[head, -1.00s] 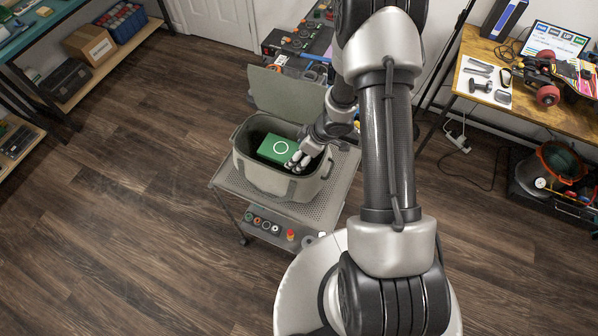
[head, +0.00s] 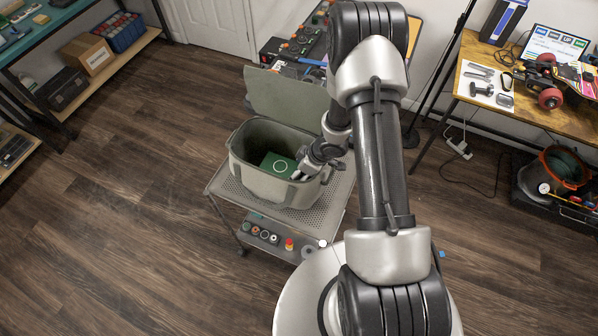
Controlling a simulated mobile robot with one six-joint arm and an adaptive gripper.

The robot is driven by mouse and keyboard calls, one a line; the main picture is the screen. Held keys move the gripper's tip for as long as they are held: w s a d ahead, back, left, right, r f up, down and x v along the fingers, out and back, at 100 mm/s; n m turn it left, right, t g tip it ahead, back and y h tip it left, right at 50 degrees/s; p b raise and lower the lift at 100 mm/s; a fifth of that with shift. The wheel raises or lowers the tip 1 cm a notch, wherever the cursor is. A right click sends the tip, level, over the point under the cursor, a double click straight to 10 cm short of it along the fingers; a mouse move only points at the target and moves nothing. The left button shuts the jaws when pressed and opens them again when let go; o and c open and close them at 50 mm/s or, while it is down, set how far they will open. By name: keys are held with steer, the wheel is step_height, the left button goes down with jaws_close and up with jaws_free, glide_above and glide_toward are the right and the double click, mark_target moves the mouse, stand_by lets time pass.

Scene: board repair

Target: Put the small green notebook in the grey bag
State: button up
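The small green notebook (head: 279,165) with a white ring on its cover is inside the opening of the grey bag (head: 268,187), below the rim. The bag stands upright with its lid flap (head: 284,97) raised at the back. My gripper (head: 298,172) reaches over the bag's right rim and down into it, at the notebook's right edge. The fingertips are mostly hidden by the bag wall and my wrist, so I cannot tell whether they still hold the notebook.
The bag sits on a grey perforated cart (head: 225,186) with a lower shelf of small parts. A cluttered bench (head: 298,65) stands behind it. A wooden desk (head: 477,87) is at the right and shelving (head: 131,47) at the left. The floor left of the cart is clear.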

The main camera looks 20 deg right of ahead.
steer(key=shift+f, duration=0.55)
steer(key=o, duration=1.1)
steer(key=shift+s, duration=0.1)
steer(key=shift+r, duration=0.35)
steer(key=p+v, duration=0.6)
steer(key=v, duration=0.6)
steer(key=shift+r, duration=0.25)
